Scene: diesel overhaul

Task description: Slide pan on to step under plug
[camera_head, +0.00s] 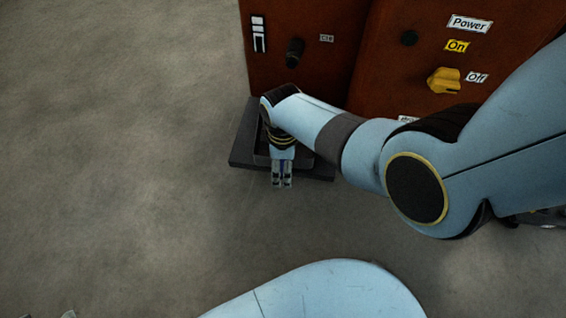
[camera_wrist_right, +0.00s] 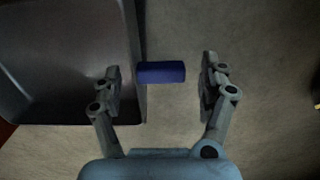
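The pan (camera_wrist_right: 70,50) is a dark grey tray with raised walls, at the left of the right wrist view. Its blue handle (camera_wrist_right: 161,72) juts out between the fingers of my right gripper (camera_wrist_right: 162,85). The fingers are open, with a gap on both sides of the handle. In the head view my right gripper (camera_head: 281,182) points down at the front of a dark low step (camera_head: 243,150); the wrist hides most of the pan there. A black plug (camera_head: 293,52) sits on the brown cabinet above. Small grey tips at the bottom left edge may be my left gripper (camera_head: 68,314).
The brown cabinet (camera_head: 330,70) stands behind the step, with a yellow knob (camera_head: 444,80) and labels on its right section. My right arm covers much of the right side. The concrete floor (camera_head: 120,150) to the left and in front is clear.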

